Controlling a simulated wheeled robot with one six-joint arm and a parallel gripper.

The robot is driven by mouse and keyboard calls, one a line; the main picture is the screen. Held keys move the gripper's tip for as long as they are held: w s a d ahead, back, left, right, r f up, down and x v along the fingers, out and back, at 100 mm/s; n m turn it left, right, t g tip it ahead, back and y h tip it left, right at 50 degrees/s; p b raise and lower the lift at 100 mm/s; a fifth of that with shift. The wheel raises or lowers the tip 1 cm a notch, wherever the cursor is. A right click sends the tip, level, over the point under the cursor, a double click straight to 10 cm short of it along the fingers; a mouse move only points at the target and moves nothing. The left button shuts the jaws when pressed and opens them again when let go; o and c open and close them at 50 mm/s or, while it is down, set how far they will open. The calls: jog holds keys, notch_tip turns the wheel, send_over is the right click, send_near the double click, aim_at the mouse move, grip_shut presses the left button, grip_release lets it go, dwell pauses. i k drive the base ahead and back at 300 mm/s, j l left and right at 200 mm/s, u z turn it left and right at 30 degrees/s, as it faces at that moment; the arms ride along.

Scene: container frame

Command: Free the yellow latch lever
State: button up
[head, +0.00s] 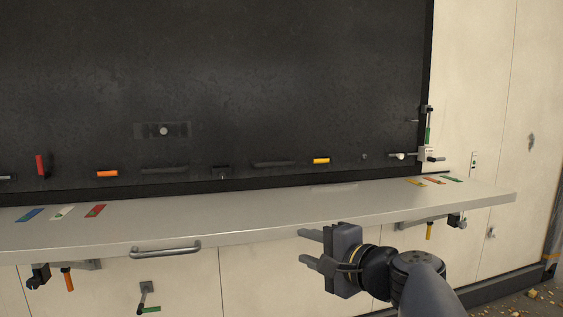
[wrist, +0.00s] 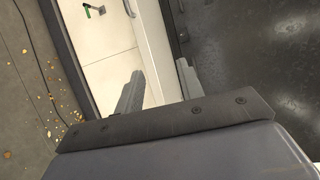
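Two yellow handles show in the head view, and I cannot tell which is the latch lever. One short yellow handle (head: 321,161) lies level near the bottom of the black panel. Another yellow handle (head: 429,231) hangs down from a grey bracket under the right part of the shelf. My gripper (head: 307,246) is in front of the shelf's front edge, to the right of its middle. Its two fingers are apart with nothing between them, and it is clear of both handles. The wrist view also shows my gripper (wrist: 158,68) open; no yellow handle is visible there.
A pale shelf (head: 260,217) runs below the black panel (head: 220,80), with a grey bar handle (head: 165,249) on its front. Orange (head: 107,174), red (head: 41,165) and green (head: 149,309) handles are elsewhere. A white-and-green fitting (head: 428,150) is at the panel's right edge.

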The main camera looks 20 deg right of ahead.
aim_at(328, 160)
jog(key=i+l, duration=1.95)
jog(key=i, duration=0.3)
